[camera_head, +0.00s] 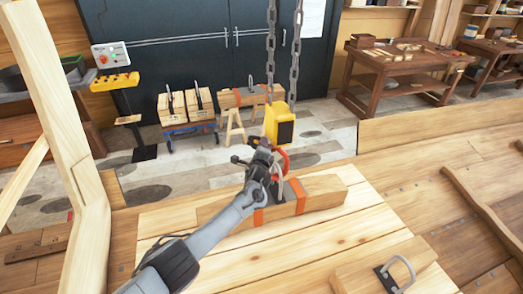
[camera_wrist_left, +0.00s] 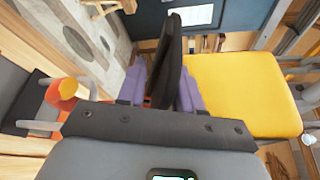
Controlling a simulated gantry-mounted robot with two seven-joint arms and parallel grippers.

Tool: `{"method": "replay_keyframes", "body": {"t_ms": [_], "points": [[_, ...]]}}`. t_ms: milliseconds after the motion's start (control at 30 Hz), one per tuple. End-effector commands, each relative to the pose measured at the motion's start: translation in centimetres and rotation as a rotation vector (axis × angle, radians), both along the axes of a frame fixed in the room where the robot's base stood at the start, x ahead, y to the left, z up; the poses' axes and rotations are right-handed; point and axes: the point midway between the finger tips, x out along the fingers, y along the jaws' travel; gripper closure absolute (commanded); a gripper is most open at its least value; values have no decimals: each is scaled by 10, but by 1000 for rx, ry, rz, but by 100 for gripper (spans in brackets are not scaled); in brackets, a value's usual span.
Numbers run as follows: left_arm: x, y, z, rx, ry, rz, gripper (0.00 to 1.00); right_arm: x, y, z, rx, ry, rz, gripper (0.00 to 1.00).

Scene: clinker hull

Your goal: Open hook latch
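The red hook (camera_head: 283,160) hangs below a yellow hoist block (camera_head: 279,125) on two dark chains. The block also fills the right of the left wrist view (camera_wrist_left: 245,95). My left gripper (camera_head: 262,160) is at the hook's left side, just below the block. In the left wrist view its purple fingers stand close together on both sides of a dark upright piece (camera_wrist_left: 170,60). I cannot tell whether that piece is the latch or finger pads. The hook's latch cannot be made out. My right gripper is out of view.
Under the hook lies a wooden beam (camera_head: 325,193) with orange straps and a metal ring, on pale planks (camera_head: 290,250). A plank with a metal handle (camera_head: 395,272) lies at the front right. A wooden post (camera_head: 60,100) stands at the left.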

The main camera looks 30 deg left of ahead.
Motion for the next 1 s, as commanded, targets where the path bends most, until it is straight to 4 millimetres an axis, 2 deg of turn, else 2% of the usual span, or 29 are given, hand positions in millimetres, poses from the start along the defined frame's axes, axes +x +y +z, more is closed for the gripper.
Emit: {"method": "replay_keyframes", "body": {"t_ms": [333, 433, 1000], "points": [[-16, -6, 3, 1, 0, 0, 65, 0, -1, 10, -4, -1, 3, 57], [-26, -11, 4, 0, 2, -3, 65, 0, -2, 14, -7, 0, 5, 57], [-88, -37, 13, 2, -2, -2, 65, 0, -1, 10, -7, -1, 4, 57]]}}
